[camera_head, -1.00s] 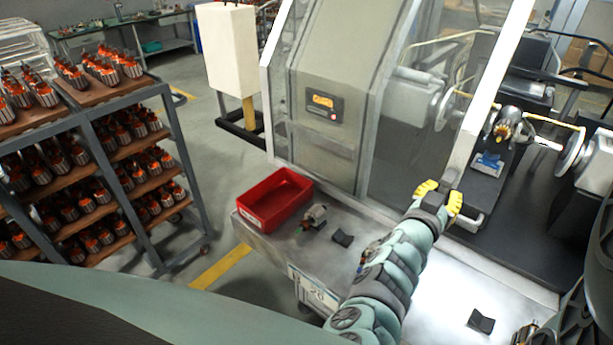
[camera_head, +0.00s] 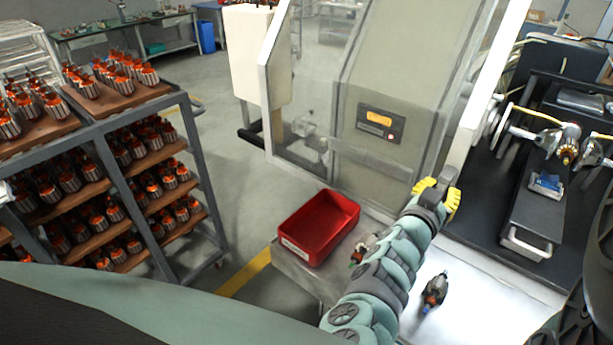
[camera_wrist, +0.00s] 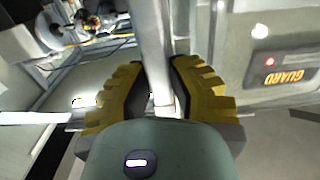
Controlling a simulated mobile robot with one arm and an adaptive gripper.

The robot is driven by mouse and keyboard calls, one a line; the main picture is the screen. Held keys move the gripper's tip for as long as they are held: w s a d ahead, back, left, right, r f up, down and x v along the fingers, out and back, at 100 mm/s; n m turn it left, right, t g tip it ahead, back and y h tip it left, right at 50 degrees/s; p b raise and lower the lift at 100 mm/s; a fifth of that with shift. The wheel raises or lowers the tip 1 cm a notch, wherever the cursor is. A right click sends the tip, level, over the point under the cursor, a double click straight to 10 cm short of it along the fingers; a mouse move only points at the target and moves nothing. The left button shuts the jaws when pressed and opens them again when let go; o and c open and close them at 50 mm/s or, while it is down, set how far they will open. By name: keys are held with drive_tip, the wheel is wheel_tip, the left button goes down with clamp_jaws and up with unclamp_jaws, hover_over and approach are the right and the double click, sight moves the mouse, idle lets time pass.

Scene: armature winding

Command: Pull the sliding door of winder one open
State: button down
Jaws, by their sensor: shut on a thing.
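The sliding door of winder one (camera_head: 490,90) is a clear pane in a pale frame. To the right of its front post the machine interior is uncovered, with an armature (camera_head: 567,150) between shafts. My gripper (camera_head: 437,190) is at the lower part of that post. In the wrist view my yellow-padded fingers (camera_wrist: 158,95) are on either side of a grey vertical bar (camera_wrist: 150,40), shut on it as the door handle. The handle's lower end is hidden behind my gripper.
A rack of armatures (camera_head: 190,150) stands at the left. Floor between rack and bench is clear.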

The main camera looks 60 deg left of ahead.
drive_tip(key=c, duration=0.9)
unclamp_jaws()
drive_tip(key=shift+o, duration=0.2)
drive_tip(key=shift+s, duration=0.1)
drive_tip(key=v, duration=0.7)
drive_tip(key=shift+s, duration=0.2)
drive_tip(key=shift+d+r, duration=0.1)
drive_tip(key=shift+d, duration=0.05)
